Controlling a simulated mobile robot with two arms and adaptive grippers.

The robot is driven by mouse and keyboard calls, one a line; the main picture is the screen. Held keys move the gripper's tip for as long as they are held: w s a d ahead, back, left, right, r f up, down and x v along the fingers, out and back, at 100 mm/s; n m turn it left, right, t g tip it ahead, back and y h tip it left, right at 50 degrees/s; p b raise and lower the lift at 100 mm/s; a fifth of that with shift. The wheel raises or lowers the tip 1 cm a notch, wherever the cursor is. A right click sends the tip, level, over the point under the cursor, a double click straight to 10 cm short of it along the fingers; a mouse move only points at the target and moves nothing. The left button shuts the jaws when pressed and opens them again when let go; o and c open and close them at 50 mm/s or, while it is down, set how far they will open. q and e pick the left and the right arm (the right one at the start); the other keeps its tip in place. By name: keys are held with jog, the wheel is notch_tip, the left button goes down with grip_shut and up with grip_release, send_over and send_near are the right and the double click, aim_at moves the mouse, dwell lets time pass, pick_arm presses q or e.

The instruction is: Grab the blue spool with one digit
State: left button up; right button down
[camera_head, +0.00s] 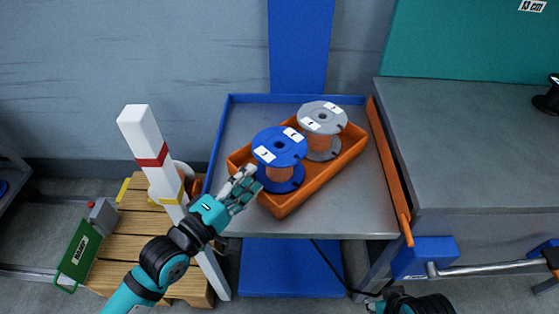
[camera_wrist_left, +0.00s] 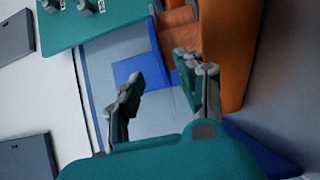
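A blue spool (camera_head: 279,150) with copper-coloured winding stands upright in the near half of an orange tray (camera_head: 310,191). Two small white labels lie on its top flange; their print is too small to read. A grey spool (camera_head: 321,117) with similar labels stands behind it in the same tray. My left gripper (camera_head: 243,186) is at the tray's left edge, close beside the blue spool's lower left side. In the left wrist view the fingers (camera_wrist_left: 158,84) are apart with nothing between them. Whether they touch the spool is unclear. Part of my right arm shows at the bottom right; its fingers are not clear.
The tray sits on a grey blue-edged table (camera_head: 240,121). A white post (camera_head: 143,137) with red and yellow bands and a wooden pallet (camera_head: 130,225) stand left of it. A grey workbench (camera_head: 465,140) is on the right, behind an orange rail (camera_head: 388,165).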

aim_at(266, 164)
pick_arm(q)
jog(key=shift+b+x, duration=0.6)
jog(key=shift+x, duration=2.5)
jog(key=shift+s+d, duration=0.1)
jog(key=shift+s, duration=0.05)
jog(key=shift+c, duration=0.4)
grip_shut()
jog(key=shift+r, duration=0.15)
